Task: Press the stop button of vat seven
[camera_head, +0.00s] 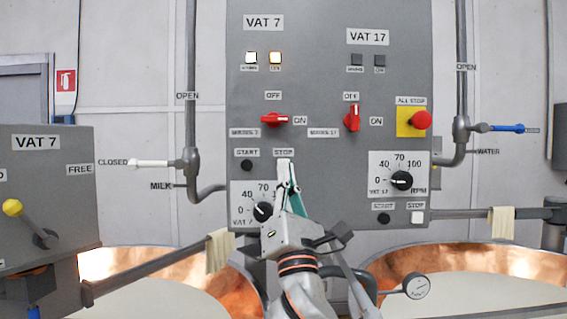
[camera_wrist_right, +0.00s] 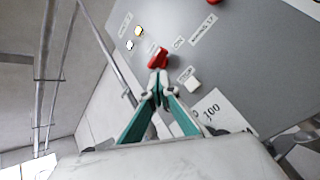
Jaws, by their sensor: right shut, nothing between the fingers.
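The vat seven panel half, under the VAT 7 label (camera_head: 263,22), is the left part of the grey control box. Its STOP label (camera_head: 284,152) sits right of the START button (camera_head: 246,165), which is black. My right gripper (camera_head: 290,183) is shut and empty, reaching up at the panel just below the STOP label and overlapping the button there in the head view. Contact is not visible. My left gripper is out of view.
The red vat seven switch (camera_head: 274,119) is above; its dial (camera_head: 263,211) is below left. Vat 17 has its own switch, dial and white stop button (camera_head: 417,217) at right. A red all-stop button (camera_head: 421,119) is on yellow. Copper vats (camera_head: 520,260) stand below.

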